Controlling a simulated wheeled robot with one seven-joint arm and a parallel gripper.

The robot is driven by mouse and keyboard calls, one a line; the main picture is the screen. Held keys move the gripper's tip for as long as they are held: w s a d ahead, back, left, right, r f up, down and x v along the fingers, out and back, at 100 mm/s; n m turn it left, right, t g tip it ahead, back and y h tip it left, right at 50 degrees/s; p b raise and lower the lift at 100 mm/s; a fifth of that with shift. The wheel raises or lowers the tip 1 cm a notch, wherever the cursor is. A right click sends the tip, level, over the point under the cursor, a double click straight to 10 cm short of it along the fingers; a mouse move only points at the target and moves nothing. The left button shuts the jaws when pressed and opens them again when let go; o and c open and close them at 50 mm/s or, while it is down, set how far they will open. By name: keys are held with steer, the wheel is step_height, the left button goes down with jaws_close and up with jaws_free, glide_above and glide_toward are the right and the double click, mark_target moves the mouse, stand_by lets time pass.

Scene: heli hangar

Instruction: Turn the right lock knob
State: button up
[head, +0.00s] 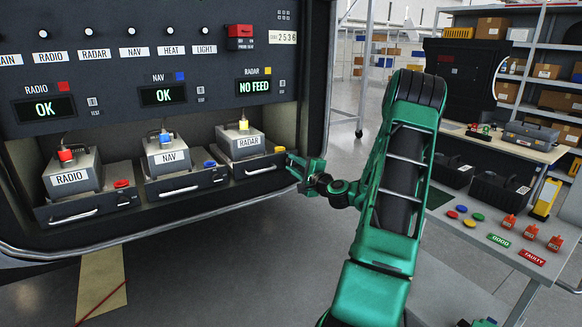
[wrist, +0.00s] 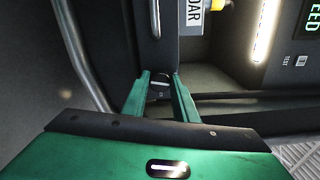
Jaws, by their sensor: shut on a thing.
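My gripper (head: 291,161) is at the right end of the front of the RADAR tray (head: 250,170), the rightmost of three. In the wrist view, my gripper (wrist: 159,82) has one finger on each side of a small dark round knob with a light mark, the right lock knob (wrist: 158,88), and is shut on it. In the head view the knob is hidden behind my fingers. The grey RADAR box (head: 238,146) with a yellow top connector sits in the tray. The display above it reads NO FEED (head: 254,87).
The RADIO box (head: 70,178) and NAV box (head: 165,157) sit in trays to the left, under displays reading OK. A grey table (head: 505,255) with coloured caps and red-orange parts stands at right. Open floor lies below the rack.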

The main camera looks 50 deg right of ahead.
steer(key=shift+a+f+n, duration=0.1)
steer(key=shift+f+n, duration=0.05)
steer(key=shift+n, duration=1.05)
steer(key=o, duration=1)
steer(key=shift+w, duration=0.1)
steer(key=shift+s, duration=0.25)
steer(key=v, duration=1)
steer(key=shift+s, duration=0.15)
